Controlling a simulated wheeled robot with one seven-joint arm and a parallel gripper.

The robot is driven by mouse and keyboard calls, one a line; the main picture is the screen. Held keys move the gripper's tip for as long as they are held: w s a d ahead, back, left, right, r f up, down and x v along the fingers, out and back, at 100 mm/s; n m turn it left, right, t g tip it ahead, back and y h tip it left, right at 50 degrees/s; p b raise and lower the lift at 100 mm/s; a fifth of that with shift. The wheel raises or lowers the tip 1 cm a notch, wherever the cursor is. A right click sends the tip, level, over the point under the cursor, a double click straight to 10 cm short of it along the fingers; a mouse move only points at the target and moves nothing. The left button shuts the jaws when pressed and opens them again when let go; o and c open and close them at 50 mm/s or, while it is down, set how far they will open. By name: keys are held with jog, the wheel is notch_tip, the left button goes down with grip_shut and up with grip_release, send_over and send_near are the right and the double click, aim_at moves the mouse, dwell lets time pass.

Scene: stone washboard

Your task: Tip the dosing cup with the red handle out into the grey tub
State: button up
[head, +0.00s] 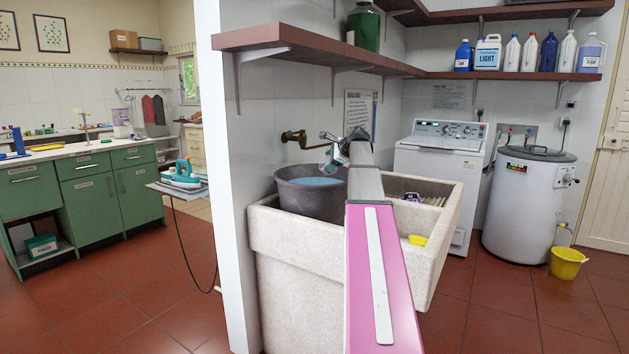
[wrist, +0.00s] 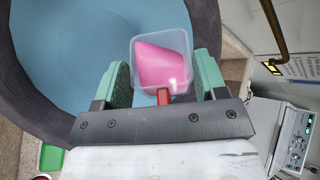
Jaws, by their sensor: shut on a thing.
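The dosing cup (wrist: 147,48) is a clear square cup with pink contents and a short red handle (wrist: 164,97). My gripper (wrist: 163,84) is shut on the cup, with its green fingers either side of the handle. The cup shows above the blue water of the grey tub (wrist: 40,100), and the pink is inside it. In the head view the tub (head: 290,200) stands in the left part of the stone sink, and my gripper (head: 333,160) is over its right side. The cup is hard to make out there.
A brass tap (head: 293,137) sticks out of the wall behind the tub. A wall shelf (head: 300,42) runs above.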

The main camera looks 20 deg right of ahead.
jog(key=shift+s+a+r+n+t+h+p, duration=0.25)
jog(key=shift+a+n+t+h+p, duration=0.2)
jog(key=shift+n+h, duration=0.2)
jog(key=shift+s+a+r+n+t+h+p, duration=0.25)
jog(key=shift+a+n+h+p, duration=0.1)
jog(key=shift+a+n+h, duration=0.3)
dwell(2.4)
jog(key=shift+s+a+r+n+t+h, duration=0.1)
jog(key=shift+s+a+n+t+h, duration=0.1)
jog(key=shift+a+h, duration=0.15)
jog(key=shift+s+a+n+t+h, duration=0.15)
jog(key=shift+a+n+t+h, duration=0.1)
jog(key=shift+a, duration=0.15)
dwell(0.5)
jog(key=shift+s+a+n+t+h+p, duration=0.25)
jog(key=shift+a+n+t+h+p, duration=0.3)
jog(key=shift+h, duration=0.35)
dwell(1.4)
